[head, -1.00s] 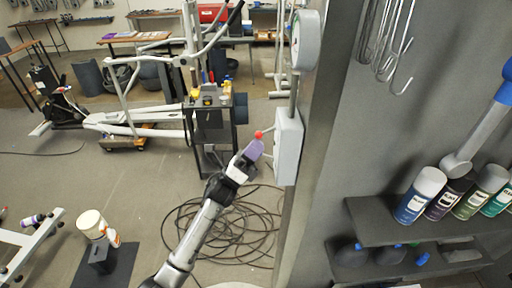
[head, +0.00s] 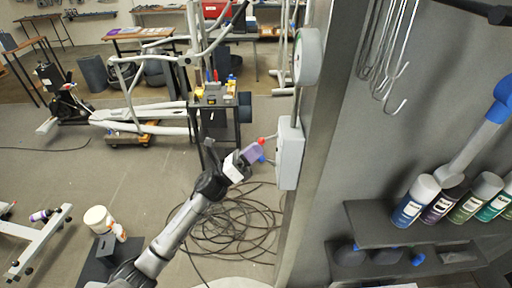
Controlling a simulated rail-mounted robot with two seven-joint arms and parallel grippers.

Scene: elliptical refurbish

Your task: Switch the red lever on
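The red lever tip (head: 262,141) sticks out to the left of a light grey switch box (head: 290,155) mounted on the edge of the dark wall. My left gripper (head: 257,153) is right at the lever, with its purple and blue fingertips just below and left of the red tip. I cannot tell whether the fingers touch the lever or how far apart they are.
A round gauge (head: 308,57) sits above the box. At right, a shelf (head: 380,218) holds several spray cans (head: 415,201). Hooks (head: 393,75) hang on the wall. A tool cart (head: 215,122) and an elliptical machine stand behind. Coiled cable (head: 232,222) lies on the floor.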

